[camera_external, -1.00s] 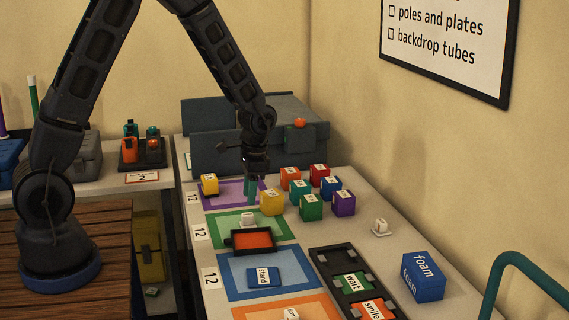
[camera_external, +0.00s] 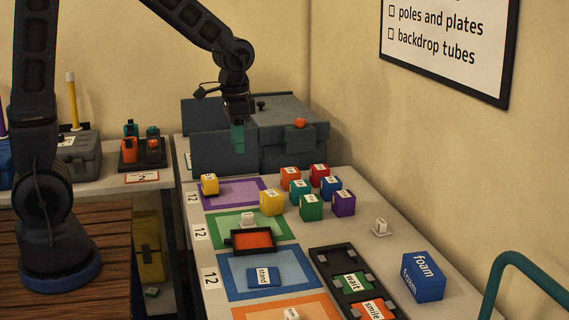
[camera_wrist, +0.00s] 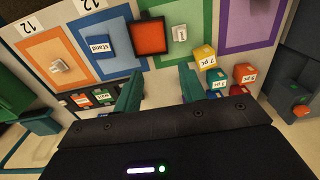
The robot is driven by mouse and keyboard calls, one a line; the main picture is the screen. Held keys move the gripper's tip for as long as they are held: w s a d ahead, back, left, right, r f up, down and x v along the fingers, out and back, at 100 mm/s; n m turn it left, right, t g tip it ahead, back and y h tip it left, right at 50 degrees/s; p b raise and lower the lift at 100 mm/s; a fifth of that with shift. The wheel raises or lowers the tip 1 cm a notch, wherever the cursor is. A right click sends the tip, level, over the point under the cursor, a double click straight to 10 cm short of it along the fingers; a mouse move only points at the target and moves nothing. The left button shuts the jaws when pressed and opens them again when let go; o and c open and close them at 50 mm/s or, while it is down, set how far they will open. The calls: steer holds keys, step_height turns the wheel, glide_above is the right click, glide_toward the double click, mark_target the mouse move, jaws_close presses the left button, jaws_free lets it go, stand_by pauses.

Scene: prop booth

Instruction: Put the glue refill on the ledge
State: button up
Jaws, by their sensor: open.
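My gripper (camera_external: 238,138) hangs in the air above the far end of the bench, in front of the grey case. Its teal fingers are apart with nothing between them, as the wrist view (camera_wrist: 160,90) also shows. No label in view reads glue refill, so I cannot tell which thing it is. Orange and teal bottle-like things (camera_external: 131,146) stand in a dark holder on the back-left surface (camera_external: 110,179). I cannot tell for sure which surface is the ledge.
Several labelled cubes, including a yellow one (camera_external: 272,202), stand by the purple mat (camera_external: 231,190). A blue foam block (camera_external: 423,276) is at right. The grey case (camera_external: 224,150) closes off the bench's far end.

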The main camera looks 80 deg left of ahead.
steer(key=s+d+r+t, duration=0.2)
steer(key=s+d+r, duration=0.3)
steer(key=s, duration=0.5)
steer(key=s+d+r+t, duration=0.2)
steer(key=s+d+r, duration=0.4)
steer(key=s+r, duration=0.3)
steer(key=s, duration=0.2)
steer(key=shift+s+d, duration=0.3)
steer(key=o, duration=0.3)
steer(key=shift+s+d, duration=0.1)
steer(key=shift+s, duration=0.2)
